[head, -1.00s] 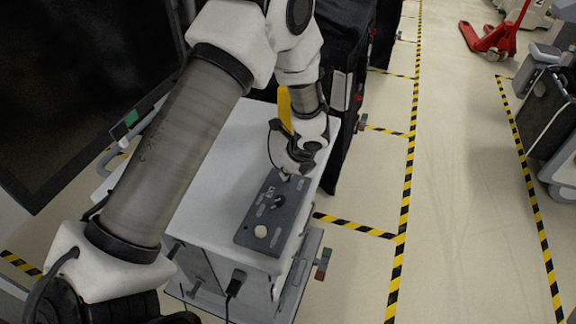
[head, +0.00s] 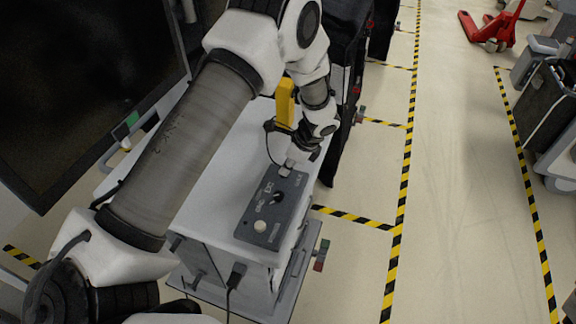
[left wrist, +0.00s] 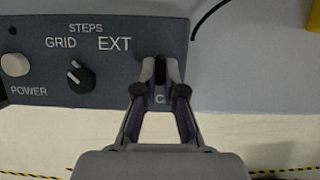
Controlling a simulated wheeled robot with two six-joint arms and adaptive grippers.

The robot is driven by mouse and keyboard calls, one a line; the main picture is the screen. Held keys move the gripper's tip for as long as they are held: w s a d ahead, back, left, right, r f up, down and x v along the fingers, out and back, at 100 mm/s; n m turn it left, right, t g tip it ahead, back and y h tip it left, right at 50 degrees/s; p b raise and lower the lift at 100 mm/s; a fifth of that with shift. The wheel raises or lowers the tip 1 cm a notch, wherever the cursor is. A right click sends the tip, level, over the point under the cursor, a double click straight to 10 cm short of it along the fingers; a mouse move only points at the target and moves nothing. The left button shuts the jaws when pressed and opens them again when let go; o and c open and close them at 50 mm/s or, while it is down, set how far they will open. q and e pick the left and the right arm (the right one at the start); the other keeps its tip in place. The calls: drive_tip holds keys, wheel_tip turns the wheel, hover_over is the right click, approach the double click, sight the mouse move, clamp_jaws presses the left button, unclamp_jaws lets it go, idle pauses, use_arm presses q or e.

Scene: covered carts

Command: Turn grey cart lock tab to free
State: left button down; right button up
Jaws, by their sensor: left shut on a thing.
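The grey cart (head: 225,185) carries a dark grey control panel (head: 268,210) on its top. In the left wrist view the panel (left wrist: 30,40) has a white POWER button (left wrist: 15,64), a black GRID/EXT knob (left wrist: 81,77) and a small dark tab (left wrist: 160,70) at its right end. My left gripper (head: 287,168) is down at the panel's far end. In the left wrist view its fingers (left wrist: 160,66) are shut on the dark tab from both sides. A label by the tab is mostly hidden; only a letter or two shows. My right gripper is not in view.
A black covered cart (head: 335,70) stands just behind. A large dark panel (head: 90,80) rises at left. A cable (head: 232,285) plugs into the cart's front. The floor lane (head: 440,200) between striped tapes is clear; a red pallet jack (head: 490,28) stands far right.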

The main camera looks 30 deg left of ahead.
use_arm(q)
drive_tip(key=shift+s+f, duration=0.15)
drive_tip(key=c, duration=1.3)
unclamp_jaws()
drive_tip(key=shift+a, duration=0.35)
drive_tip(key=shift+d+r, duration=0.2)
drive_tip(key=shift+r, duration=0.1)
drive_tip(key=v, duration=1.1)
drive_tip(key=shift+r, duration=0.15)
drive_tip(key=shift+a, duration=0.1)
